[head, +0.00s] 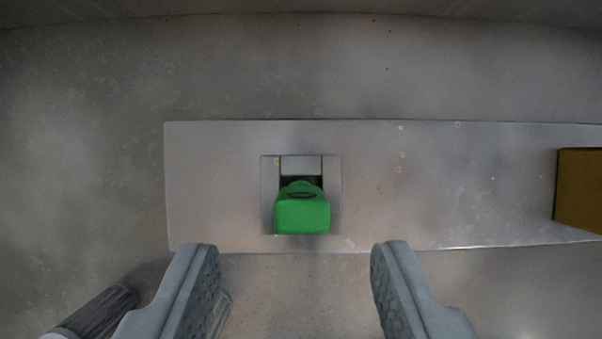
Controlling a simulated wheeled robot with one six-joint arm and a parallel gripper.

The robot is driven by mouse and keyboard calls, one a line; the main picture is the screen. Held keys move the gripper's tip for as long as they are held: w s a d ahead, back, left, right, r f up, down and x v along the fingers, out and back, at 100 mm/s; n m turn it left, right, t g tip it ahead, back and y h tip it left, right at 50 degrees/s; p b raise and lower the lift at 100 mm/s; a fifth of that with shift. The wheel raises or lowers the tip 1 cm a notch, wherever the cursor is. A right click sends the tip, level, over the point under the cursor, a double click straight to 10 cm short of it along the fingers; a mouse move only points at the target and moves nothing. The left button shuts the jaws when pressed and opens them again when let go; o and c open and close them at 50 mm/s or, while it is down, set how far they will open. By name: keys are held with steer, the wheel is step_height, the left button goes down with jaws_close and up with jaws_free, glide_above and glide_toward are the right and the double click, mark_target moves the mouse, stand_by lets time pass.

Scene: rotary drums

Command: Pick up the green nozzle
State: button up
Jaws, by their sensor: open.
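The green nozzle (302,213) sits in a small square metal holder (269,185) on a long grey metal plate. Its blocky green end faces me, and a dark ring shows on its top. My gripper (296,250) is open, with its two grey fingers wide apart at the bottom of the view. The nozzle is beyond the fingertips and lies roughly midway between them in the picture. Nothing is between the fingers. The nozzle's lower part is hidden in the holder.
The grey metal plate (430,190) runs from left of centre to the right edge. A brownish-yellow block (580,190) is on its right end. A dark ribbed cylindrical part (100,312) shows at the lower left, beside the left finger. The plate around the holder is clear.

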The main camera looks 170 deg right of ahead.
mark_target(303, 220)
steer(key=x, duration=0.5)
steer(key=shift+w+d, duration=0.1)
steer(key=shift+d, duration=0.05)
steer(key=shift+r, duration=0.1)
jaws_close()
